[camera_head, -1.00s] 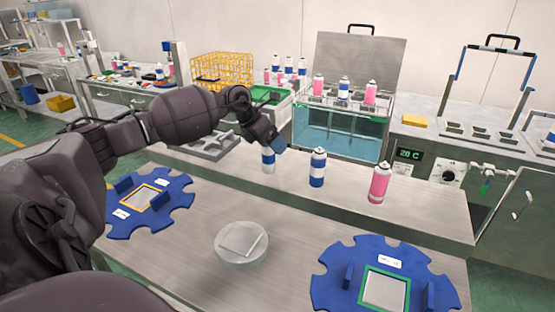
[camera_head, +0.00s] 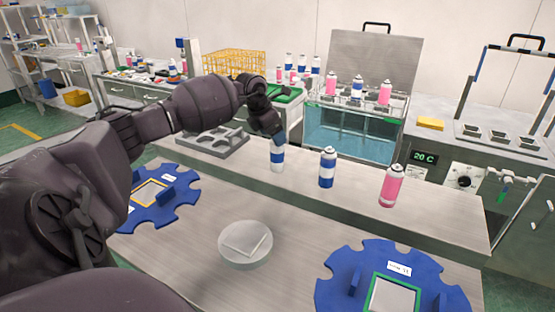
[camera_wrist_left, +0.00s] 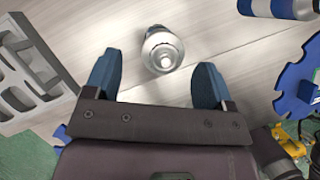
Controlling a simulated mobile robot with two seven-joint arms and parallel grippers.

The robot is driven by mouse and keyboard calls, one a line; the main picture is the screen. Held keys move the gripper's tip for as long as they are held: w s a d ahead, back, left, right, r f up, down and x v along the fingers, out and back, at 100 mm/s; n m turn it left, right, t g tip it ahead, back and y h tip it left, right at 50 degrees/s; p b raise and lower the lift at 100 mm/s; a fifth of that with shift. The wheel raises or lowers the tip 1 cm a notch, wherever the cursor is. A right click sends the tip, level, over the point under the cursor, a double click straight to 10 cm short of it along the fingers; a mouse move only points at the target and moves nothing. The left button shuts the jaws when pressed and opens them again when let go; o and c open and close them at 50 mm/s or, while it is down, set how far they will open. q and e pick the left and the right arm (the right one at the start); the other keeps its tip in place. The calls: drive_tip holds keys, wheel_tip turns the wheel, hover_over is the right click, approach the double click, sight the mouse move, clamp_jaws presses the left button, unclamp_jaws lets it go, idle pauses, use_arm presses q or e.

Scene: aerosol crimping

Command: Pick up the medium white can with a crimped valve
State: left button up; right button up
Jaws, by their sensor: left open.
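A white can (camera_head: 277,165) with a blue band stands upright on the raised bench strip, its top partly hidden by my left gripper in the head view. In the left wrist view the can (camera_wrist_left: 162,50) shows a metal dome top with a small round centre piece; I cannot tell whether the valve is crimped. My left gripper (camera_head: 277,140) is open over the can, pointing down. In the left wrist view its blue fingertips (camera_wrist_left: 158,66) are on either side of the can's top, with gaps. My right gripper is not in view.
A blue-and-white can (camera_head: 327,168) and a pink can (camera_head: 391,187) stand to the right. Blue notched fixtures (camera_head: 172,214) (camera_head: 338,262) and a clear round disc (camera_head: 245,260) lie on the front table. A grey slotted tray (camera_head: 232,138) is left of the gripper. A water bath (camera_head: 345,138) stands behind.

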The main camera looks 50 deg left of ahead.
use_arm(q)
drive_tip(key=x, duration=0.4)
drive_tip(key=shift+d+f+b, duration=0.15)
drive_tip(key=shift+f+b, duration=0.05)
drive_tip(key=shift+b, duration=0.1)
drive_tip(key=shift+r, duration=0.1)
drive_tip(key=shift+c, duration=0.7)
drive_tip(key=c, duration=1.1)
wheel_tip(320, 180, up, 20)
drive_tip(key=p, duration=0.1)
